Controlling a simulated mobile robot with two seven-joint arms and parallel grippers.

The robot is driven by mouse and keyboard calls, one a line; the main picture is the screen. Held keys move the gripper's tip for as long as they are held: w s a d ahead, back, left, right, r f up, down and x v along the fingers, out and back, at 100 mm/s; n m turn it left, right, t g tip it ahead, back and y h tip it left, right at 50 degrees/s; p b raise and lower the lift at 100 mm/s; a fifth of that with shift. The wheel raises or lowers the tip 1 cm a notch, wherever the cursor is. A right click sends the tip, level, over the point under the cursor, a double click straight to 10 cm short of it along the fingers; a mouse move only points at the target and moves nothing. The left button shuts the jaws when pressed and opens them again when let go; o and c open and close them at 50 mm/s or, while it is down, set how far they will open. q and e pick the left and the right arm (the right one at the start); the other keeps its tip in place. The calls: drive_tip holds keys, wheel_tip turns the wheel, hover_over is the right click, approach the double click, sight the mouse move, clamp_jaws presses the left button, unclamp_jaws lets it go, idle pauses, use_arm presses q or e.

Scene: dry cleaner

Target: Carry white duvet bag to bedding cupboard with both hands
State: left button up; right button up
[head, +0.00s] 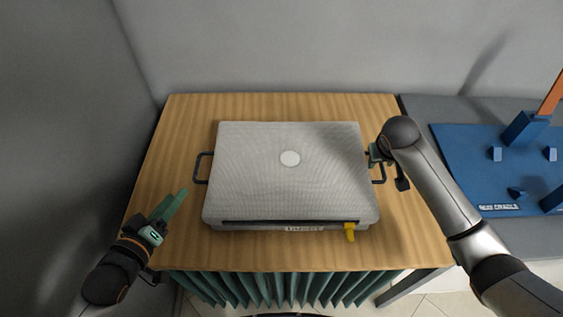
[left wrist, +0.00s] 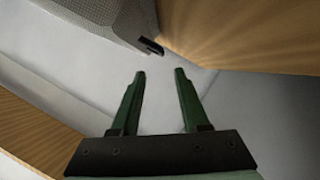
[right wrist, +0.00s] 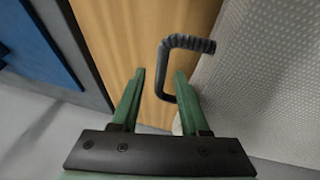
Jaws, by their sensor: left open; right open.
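The white duvet bag (head: 290,185) lies flat on a wooden table, with a round pale patch on top and a yellow tag at its front. It has a dark handle (head: 203,168) on its left side and another (head: 380,173) on its right. My left gripper (head: 178,205) is open and empty, front-left of the left handle and apart from it. The left wrist view shows the bag's corner (left wrist: 105,15) beyond the open fingers. My right gripper (right wrist: 157,75) is open at the right handle (right wrist: 188,44), which shows just beyond and between its fingertips; contact is unclear.
The wooden table (head: 185,120) has clear margin around the bag, with a green pleated curtain (head: 290,288) under its front edge. A grey counter on the right carries a blue board (head: 480,165) with blue blocks. Walls stand close behind and left.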

drive_tip(key=v, duration=1.1)
drive_tip(key=shift+r, duration=0.15)
drive_tip(key=shift+s, duration=0.15)
